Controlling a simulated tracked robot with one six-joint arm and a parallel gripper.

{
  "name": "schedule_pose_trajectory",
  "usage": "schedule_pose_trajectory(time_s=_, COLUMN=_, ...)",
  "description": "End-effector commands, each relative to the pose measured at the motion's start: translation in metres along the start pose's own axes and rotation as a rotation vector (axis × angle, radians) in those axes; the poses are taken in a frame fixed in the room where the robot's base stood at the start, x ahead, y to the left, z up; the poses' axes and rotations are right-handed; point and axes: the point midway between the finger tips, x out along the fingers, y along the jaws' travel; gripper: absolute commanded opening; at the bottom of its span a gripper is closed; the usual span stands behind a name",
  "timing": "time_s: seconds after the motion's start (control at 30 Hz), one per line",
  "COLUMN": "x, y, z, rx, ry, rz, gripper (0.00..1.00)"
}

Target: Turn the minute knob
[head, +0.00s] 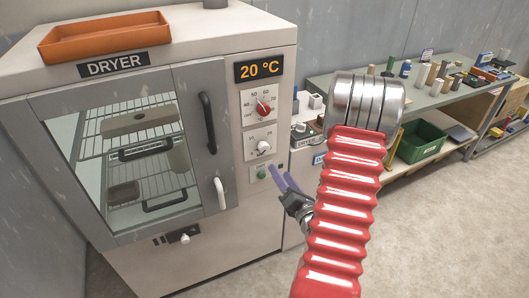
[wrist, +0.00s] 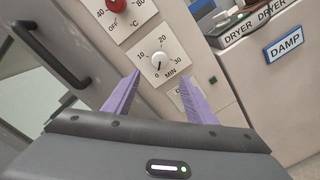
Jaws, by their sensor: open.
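The minute knob is a white dial (head: 263,147) on the dryer's right-hand panel, below the red temperature knob (head: 264,109). In the wrist view the minute knob (wrist: 159,67) sits on a white plate marked 10, 20, 30 and MIN, and its pointer looks to be near the 0 mark. My gripper (head: 279,180) has purple fingers, open and empty, in front of the panel below the minute knob. In the wrist view the fingers (wrist: 162,84) stand apart, with the minute knob showing between and beyond their tips. I see no contact with it.
The dryer (head: 225,38) has a 20 °C display (head: 260,69), a dark door handle (head: 208,122), a white latch (head: 219,193) and a green button (head: 262,173) near my fingers. A terracotta tray (head: 105,38) lies on top. A cluttered bench (head: 465,98) stands right.

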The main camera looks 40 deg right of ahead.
Motion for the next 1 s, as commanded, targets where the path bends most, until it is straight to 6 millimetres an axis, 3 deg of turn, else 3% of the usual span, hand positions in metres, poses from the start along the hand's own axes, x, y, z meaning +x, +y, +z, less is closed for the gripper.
schedule_pose_trajectory(time_s=0.27, x=0.019, y=0.001, z=-0.001, rx=0.0, ry=0.002, rz=0.003, gripper=0.51)
schedule_pose_trajectory(time_s=1.0, x=0.127, y=0.001, z=-0.001, rx=0.0, ry=0.002, rz=0.001, gripper=0.51)
